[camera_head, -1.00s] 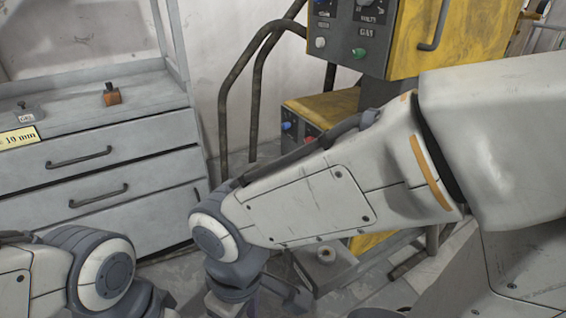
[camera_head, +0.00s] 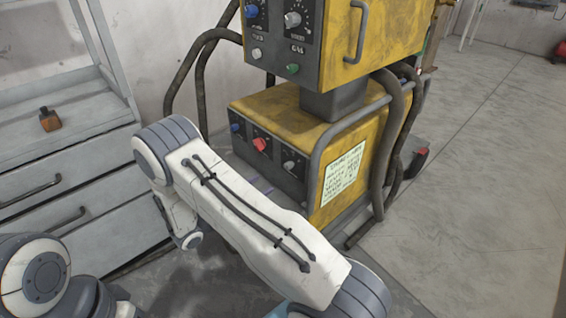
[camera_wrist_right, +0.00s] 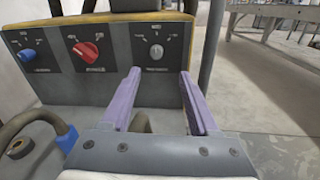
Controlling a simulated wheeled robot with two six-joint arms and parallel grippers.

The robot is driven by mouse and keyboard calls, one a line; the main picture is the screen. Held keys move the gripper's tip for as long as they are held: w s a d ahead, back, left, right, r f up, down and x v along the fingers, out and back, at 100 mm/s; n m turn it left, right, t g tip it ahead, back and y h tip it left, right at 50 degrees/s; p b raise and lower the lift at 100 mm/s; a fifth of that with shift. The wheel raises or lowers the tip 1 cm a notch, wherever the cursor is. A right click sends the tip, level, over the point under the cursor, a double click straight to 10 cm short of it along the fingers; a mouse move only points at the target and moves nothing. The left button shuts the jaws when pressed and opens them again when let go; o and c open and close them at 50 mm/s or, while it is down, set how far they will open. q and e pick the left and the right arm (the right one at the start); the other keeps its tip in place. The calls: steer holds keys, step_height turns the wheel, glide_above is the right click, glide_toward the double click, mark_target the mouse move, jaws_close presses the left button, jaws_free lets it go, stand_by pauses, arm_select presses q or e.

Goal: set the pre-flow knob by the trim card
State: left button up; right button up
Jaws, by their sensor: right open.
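The yellow machine's lower grey panel carries a blue knob (camera_head: 236,127), a red knob (camera_head: 260,144) and a grey knob (camera_head: 289,165). Their labels are too small to read, so I cannot tell which is the pre-flow knob. A pale card with lines of writing (camera_head: 343,174), perhaps the trim card, is on the machine's side. My right gripper (camera_wrist_right: 159,74) is open and empty, its purple fingers pointing at the panel below and around the grey knob (camera_wrist_right: 156,52), apart from it. In the head view my right arm hides most of it. My left gripper is out of view.
The upper panel (camera_head: 283,35) has more knobs and a green fitting (camera_head: 293,69). Dark hoses and a tubular handle (camera_head: 346,128) flank the lower box. A grey drawer cabinet (camera_head: 75,165) with an orange-brown bottle (camera_head: 49,120) stands left.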

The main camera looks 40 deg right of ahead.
mark_target(286, 167)
steer(key=d, duration=0.3)
steer(key=w+d+b, duration=0.1)
steer(key=d, duration=0.3)
steer(key=w+d, duration=0.1)
steer(key=d, duration=0.2)
steer(key=shift+d+f, duration=0.2)
steer(key=shift+d, duration=0.2)
jaws_close()
